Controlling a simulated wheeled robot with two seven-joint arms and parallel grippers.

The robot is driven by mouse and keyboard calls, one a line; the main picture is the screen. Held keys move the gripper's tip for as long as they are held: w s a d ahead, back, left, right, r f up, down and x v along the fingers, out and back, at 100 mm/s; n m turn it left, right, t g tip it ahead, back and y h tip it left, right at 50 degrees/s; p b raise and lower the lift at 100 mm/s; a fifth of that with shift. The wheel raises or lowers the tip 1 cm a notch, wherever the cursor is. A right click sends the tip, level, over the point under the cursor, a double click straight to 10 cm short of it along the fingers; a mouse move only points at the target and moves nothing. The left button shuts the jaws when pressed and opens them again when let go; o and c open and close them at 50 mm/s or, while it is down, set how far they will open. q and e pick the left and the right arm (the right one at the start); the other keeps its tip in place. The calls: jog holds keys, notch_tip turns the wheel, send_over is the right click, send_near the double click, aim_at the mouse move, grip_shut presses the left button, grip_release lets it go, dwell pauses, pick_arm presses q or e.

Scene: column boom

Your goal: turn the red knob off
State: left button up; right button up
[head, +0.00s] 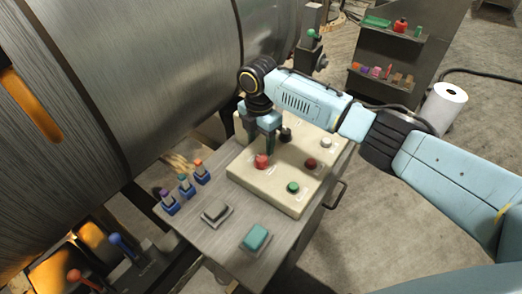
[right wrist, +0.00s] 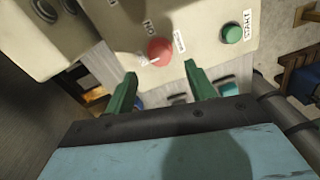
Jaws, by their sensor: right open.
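The red knob (head: 262,162) sits on the near left part of a beige control panel (head: 270,188). It also shows in the right wrist view (right wrist: 160,50), with a pale mark on its left side and printed labels beside it. My right gripper (head: 270,150) is above the panel, close behind the knob in the head view, pointing down. In the right wrist view its two green fingers (right wrist: 160,72) are apart and empty, with the knob beyond the gap between them. I see no contact with the knob. My left gripper is not in view.
The panel also carries a green button (head: 293,187), a dark red button (head: 310,163), a white button (head: 326,143) and a black knob (head: 286,135). A teal button (head: 256,238) and several blue switches (head: 185,187) stand on the grey cabinet top. A large metal cylinder (head: 120,70) fills the left.

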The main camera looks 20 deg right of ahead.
aim_at(260, 156)
notch_tip(260, 156, up, 7)
jog(key=shift+r, duration=0.2)
jog(key=shift+a, duration=0.1)
dwell(0.4)
